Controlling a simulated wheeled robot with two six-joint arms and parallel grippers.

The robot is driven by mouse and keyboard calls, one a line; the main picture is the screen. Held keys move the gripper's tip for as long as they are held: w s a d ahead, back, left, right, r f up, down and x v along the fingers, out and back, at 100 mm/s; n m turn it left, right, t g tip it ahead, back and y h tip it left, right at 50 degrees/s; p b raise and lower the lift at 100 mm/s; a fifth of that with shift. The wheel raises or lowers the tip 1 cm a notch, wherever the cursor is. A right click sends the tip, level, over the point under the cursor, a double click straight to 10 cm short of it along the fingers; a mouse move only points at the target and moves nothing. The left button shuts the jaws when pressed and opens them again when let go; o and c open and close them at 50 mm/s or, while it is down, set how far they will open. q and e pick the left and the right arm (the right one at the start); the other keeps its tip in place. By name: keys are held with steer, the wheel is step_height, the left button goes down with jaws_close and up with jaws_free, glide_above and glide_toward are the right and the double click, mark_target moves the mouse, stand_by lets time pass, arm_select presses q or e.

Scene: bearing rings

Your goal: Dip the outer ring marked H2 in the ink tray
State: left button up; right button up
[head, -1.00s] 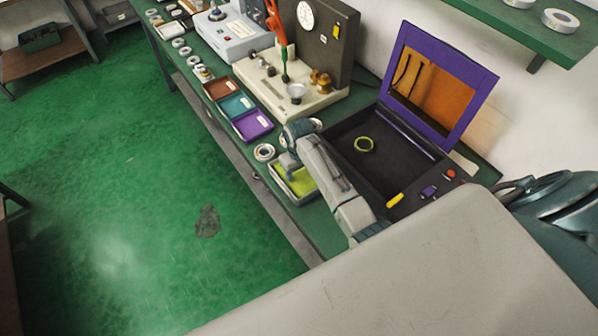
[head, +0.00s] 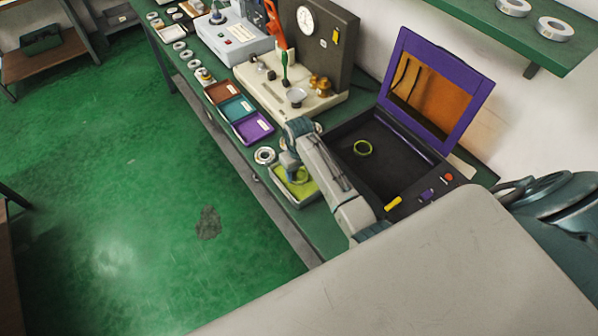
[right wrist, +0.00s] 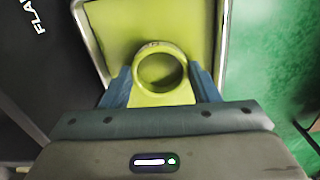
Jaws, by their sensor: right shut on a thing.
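My right gripper (right wrist: 161,86) is shut on a yellow-green ring (right wrist: 160,68), with one blue finger on each side of it. Any H2 marking is too small to read; a small mark shows on its far rim. The ring is in or just over the ink tray (right wrist: 221,30), whose floor is the same yellow-green; I cannot tell whether they touch. In the head view the right gripper (head: 289,166) is over the ink tray (head: 307,202) at the bench's front edge, and the ring (head: 301,176) shows beside it. My left gripper is not in view.
A pale ring (head: 265,155) lies left of the tray. Purple (head: 253,128), teal and brown trays and a gauge stand (head: 330,50) are farther back.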

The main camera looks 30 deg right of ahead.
steer(key=shift+r, duration=3)
steer(key=shift+f, duration=0.1)
